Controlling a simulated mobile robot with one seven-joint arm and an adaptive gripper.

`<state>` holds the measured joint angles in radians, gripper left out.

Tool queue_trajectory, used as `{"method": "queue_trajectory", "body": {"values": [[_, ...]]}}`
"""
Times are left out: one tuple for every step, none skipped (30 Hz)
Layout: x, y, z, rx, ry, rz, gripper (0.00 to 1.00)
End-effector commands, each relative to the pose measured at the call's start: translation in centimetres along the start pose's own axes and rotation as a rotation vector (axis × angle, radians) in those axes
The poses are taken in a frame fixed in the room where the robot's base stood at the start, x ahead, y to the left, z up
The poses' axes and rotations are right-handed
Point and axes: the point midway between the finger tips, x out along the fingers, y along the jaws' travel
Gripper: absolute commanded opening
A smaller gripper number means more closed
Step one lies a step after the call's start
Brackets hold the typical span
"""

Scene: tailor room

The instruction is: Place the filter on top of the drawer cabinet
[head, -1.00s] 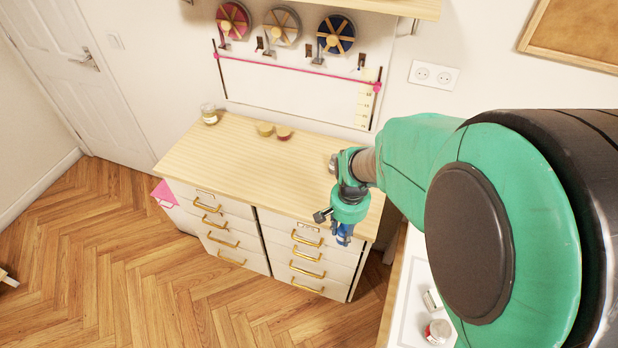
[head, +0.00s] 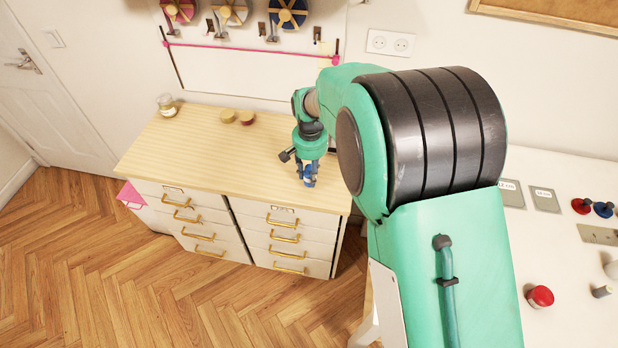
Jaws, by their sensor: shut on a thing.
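The drawer cabinet (head: 190,145) has a pale wooden top and white drawers with brass handles. It stands against the back wall, left of my arm. My gripper (head: 308,182) points down over the right front part of the cabinet top, near the front edge. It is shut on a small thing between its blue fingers. That thing is too small and covered to make out; I take it to be the filter. I cannot tell whether it touches the wood.
A glass jar (head: 167,105) and two small round items, one yellowish (head: 228,116) and one reddish (head: 247,118), stand at the back of the cabinet top. Its middle is clear. A white worktop (head: 570,265) with small items lies to the right.

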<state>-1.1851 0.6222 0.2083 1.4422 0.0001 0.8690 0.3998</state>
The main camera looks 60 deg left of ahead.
Motion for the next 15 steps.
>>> {"method": "queue_trajectory", "body": {"values": [[0.13,-0.19,-0.50,0.000,0.001,0.000,0.04],[0.10,-0.27,-0.73,0.000,0.001,0.000,0.04],[0.06,-0.37,-0.99,0.000,0.002,-0.001,0.04],[0.06,-0.43,-1.12,0.000,0.001,-0.001,0.04],[0.07,-0.46,-1.22,0.000,0.001,0.000,0.04],[0.09,-0.49,-1.30,0.000,0.000,0.000,0.04],[0.11,-0.50,-1.33,0.000,0.000,0.000,0.04],[0.11,-0.51,-1.35,0.000,0.000,0.000,0.04],[0.10,-0.51,-1.36,0.000,0.000,0.000,0.04],[0.10,-0.51,-1.36,0.000,0.000,0.000,0.04],[0.09,-0.51,-1.35,0.000,0.000,0.000,0.04],[0.08,-0.51,-1.35,0.000,0.000,0.000,0.04],[0.08,-0.51,-1.35,0.000,0.000,0.000,0.04],[0.08,-0.51,-1.35,0.000,0.000,0.000,0.04],[0.08,-0.51,-1.35,0.000,0.000,0.000,0.04]]}}
